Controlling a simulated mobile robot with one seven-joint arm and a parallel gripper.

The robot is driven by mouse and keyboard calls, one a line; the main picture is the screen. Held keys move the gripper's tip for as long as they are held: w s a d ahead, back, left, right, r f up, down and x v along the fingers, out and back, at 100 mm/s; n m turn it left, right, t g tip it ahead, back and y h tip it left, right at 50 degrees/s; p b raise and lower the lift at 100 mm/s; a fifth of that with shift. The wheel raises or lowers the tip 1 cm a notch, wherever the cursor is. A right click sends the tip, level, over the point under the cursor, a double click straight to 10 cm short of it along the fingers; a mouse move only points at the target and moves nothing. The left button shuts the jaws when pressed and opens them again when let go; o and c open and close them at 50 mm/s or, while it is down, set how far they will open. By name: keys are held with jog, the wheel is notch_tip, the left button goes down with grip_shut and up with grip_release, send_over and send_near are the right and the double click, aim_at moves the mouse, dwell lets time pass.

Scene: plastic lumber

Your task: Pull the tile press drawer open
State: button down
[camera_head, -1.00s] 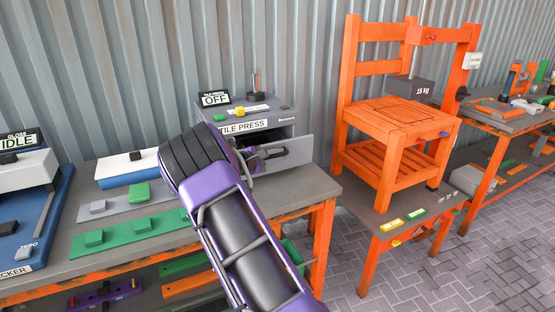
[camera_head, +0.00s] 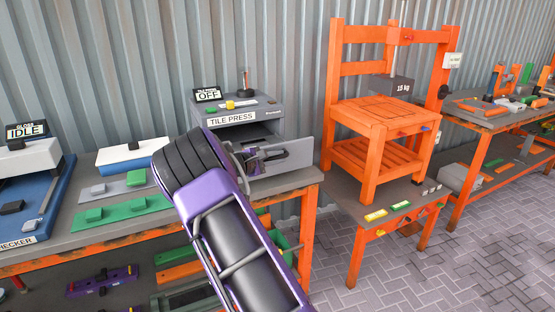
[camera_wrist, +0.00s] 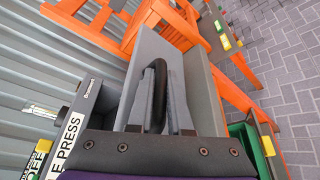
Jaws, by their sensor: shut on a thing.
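The grey tile press (camera_head: 237,110) stands on the workbench against the wall, its sign reading TILE PRESS and its display reading OFF. Its drawer (camera_head: 290,157) sticks out toward the front of the bench, below a dark opening in the press. My gripper (camera_head: 256,153) is at the drawer front. In the wrist view the gripper (camera_wrist: 158,72) is shut on a black loop handle (camera_wrist: 158,95), with the grey drawer panels (camera_wrist: 203,95) just beyond. My purple arm hides part of the press's lower front and the drawer's near side in the head view.
Green and grey blocks on plates (camera_head: 122,209) lie on the bench (camera_head: 75,243) to the left, beside a blue gloss checker (camera_head: 35,185). An orange wooden stand (camera_head: 385,125) with a 15 kg weight is at the right. Paved floor (camera_head: 420,262) is open in front.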

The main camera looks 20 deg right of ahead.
dwell(0.4)
jog(key=c, duration=1.1)
grip_release()
jog(key=shift+s+a, duration=0.1)
jog(key=p+v, duration=0.1)
jog(key=v, duration=1.6)
jog(key=shift+a, duration=0.2)
